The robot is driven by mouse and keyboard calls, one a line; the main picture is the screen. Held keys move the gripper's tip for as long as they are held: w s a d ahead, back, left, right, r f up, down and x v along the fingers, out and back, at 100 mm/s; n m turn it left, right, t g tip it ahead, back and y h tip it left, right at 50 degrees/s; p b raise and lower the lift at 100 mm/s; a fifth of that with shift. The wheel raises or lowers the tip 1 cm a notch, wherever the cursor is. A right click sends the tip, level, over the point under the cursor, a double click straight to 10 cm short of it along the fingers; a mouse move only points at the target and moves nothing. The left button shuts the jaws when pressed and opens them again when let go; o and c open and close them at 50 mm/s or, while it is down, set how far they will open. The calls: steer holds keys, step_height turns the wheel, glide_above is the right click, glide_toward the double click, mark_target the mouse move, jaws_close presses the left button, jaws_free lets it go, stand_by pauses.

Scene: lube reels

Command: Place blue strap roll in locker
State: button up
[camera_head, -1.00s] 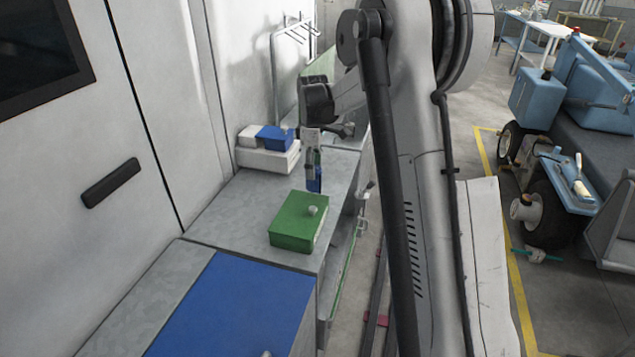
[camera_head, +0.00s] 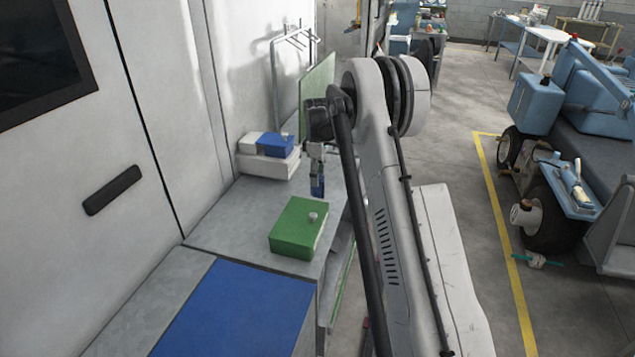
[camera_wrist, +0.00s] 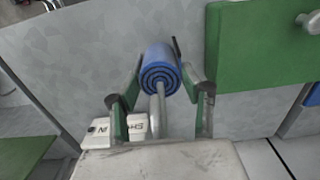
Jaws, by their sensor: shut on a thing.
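The blue strap roll (camera_wrist: 162,72) is between the fingers of my gripper (camera_wrist: 163,80) in the wrist view, its spiral end facing the camera. My gripper is shut on it. In the head view my gripper (camera_head: 316,180) hangs over the grey bench top (camera_head: 225,215), behind the green box, and the blue roll (camera_head: 317,187) shows low between its fingers. I cannot tell if the roll touches the bench. Which part of the scene is the locker is not clear; a large pale panel with a dark handle (camera_head: 112,190) stands at the left.
A green box with a knob (camera_head: 298,228) sits on the bench, and shows at the right in the wrist view (camera_wrist: 265,50). A white tray (camera_head: 268,165) with a blue box (camera_head: 275,145) stands behind. A blue surface (camera_head: 235,310) lies in front. The bench between is bare.

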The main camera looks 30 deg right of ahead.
mark_target(319, 192)
steer(key=shift+f, duration=1.3)
steer(key=shift+f, duration=0.25)
steer(key=o, duration=1.3)
steer(key=shift+o, duration=0.2)
steer(key=shift+r, duration=0.2)
